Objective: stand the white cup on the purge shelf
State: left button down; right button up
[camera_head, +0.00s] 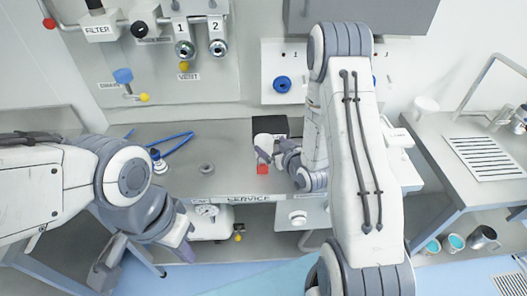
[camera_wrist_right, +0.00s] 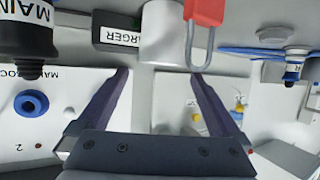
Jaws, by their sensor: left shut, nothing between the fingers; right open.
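A white cylinder that looks like the white cup (camera_head: 263,142) stands on the service bench, in front of a black box. It also shows at the top of the right wrist view (camera_wrist_right: 162,35), beyond the fingers. My right gripper (camera_head: 278,158) is open close beside it, with nothing between the fingers (camera_wrist_right: 160,85). A red padlock (camera_head: 262,169) with a grey shackle is in front of the cylinder and also in the wrist view (camera_wrist_right: 204,10). My left gripper (camera_head: 183,252) is shut and empty, low at the left. I cannot read any purge shelf label.
The service bench (camera_head: 225,180) carries a small grey ring (camera_head: 206,168) and a blue-handled tool (camera_head: 172,146). The black labelled box (camera_head: 270,126) is behind the cylinder. My right arm hides the bench's right part.

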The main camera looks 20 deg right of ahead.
aim_at(260, 138)
jog(key=p+x, duration=0.2)
jog(key=x, duration=0.4)
jog(key=shift+f+p, duration=0.25)
jog(key=shift+p, duration=0.15)
jog(key=shift+w+f, duration=0.15)
jog(key=shift+w, duration=0.1)
jog(key=c, duration=1.3)
